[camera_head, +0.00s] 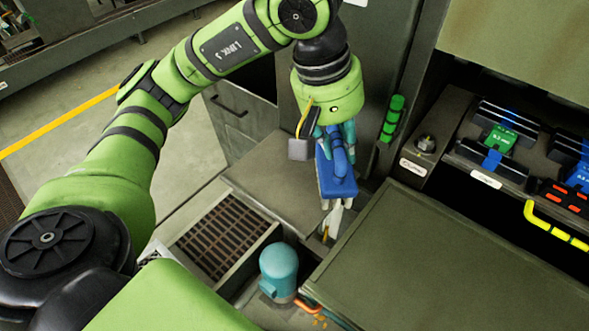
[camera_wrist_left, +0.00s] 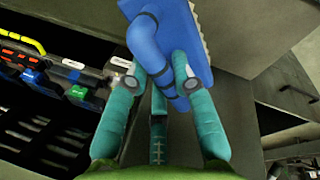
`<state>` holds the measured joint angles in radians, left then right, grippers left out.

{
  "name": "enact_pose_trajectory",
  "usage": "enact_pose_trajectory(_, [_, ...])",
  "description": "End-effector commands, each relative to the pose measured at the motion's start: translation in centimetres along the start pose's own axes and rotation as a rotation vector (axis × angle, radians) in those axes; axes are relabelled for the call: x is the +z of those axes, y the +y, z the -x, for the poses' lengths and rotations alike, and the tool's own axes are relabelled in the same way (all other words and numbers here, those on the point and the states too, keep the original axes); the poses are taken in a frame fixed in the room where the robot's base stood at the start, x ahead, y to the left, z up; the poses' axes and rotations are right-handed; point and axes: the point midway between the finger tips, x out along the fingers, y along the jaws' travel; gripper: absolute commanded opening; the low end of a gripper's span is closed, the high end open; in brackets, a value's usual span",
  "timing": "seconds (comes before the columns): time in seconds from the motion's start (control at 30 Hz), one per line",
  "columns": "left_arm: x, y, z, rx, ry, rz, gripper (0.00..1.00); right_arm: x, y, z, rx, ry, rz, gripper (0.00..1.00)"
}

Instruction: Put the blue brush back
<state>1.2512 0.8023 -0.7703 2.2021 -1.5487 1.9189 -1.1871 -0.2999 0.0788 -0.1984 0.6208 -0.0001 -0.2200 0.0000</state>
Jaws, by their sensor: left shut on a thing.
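The blue brush (camera_head: 336,174) has a flat blue back, a curved blue handle and pale bristles. My left gripper (camera_head: 335,135) is shut on the brush's handle and holds it up over the machine, with the brush hanging down in the head view. In the left wrist view the teal fingers (camera_wrist_left: 160,82) close around the handle of the brush (camera_wrist_left: 196,35), and the bristles show along its right edge. Part of the handle is hidden by the fingers. My right gripper is not in view.
A brown grate (camera_head: 215,235) and a teal motor-like part (camera_head: 279,270) lie below left of the brush. A flat dark green cover (camera_head: 420,270) is at the lower right. A rack with green and blue blocks (camera_head: 500,137) and a yellow handle (camera_head: 550,227) stands at the right.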

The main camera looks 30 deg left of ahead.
Motion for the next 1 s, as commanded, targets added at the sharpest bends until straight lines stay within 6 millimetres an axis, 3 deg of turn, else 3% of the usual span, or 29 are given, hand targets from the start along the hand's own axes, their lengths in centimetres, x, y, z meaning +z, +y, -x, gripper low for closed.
enact_pose_trajectory(0.17, [-1.3, -1.1, 0.0, 0.004, 0.01, 0.059, 0.0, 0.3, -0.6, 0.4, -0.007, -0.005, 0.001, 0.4])
enact_pose_trajectory(0.6, [-8.8, -7.1, -4.0, 0.004, 0.01, 0.055, 0.0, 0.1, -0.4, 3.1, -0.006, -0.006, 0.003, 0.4])
enact_pose_trajectory(0.8, [-9.7, -7.9, -5.1, 0.005, 0.009, 0.05, 0.0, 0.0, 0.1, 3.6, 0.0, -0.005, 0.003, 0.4])
enact_pose_trajectory(1.0, [-9.6, -8.6, -7.8, 0.004, 0.008, 0.05, 0.0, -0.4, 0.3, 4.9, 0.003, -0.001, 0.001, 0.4])
